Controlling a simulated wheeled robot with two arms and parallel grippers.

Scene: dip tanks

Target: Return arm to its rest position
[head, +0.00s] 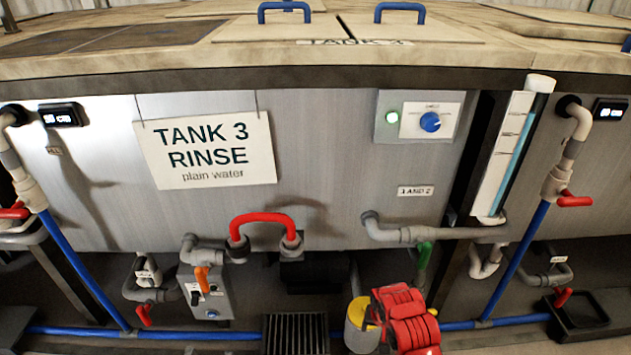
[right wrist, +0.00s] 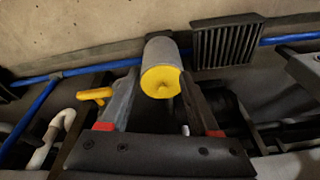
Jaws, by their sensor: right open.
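My right gripper (head: 400,318) shows as a red, blocky shape at the bottom of the head view, right of centre. In the right wrist view its two dark fingers stand apart, open. A grey cylinder with a yellow end (right wrist: 161,82) shows between and beyond the fingertips. The same yellow-topped cylinder (head: 361,327) stands just left of the gripper in the head view, partly covered by it. I cannot tell whether the fingers touch it. My left gripper is not in view.
A blue pipe (head: 235,333) runs low across.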

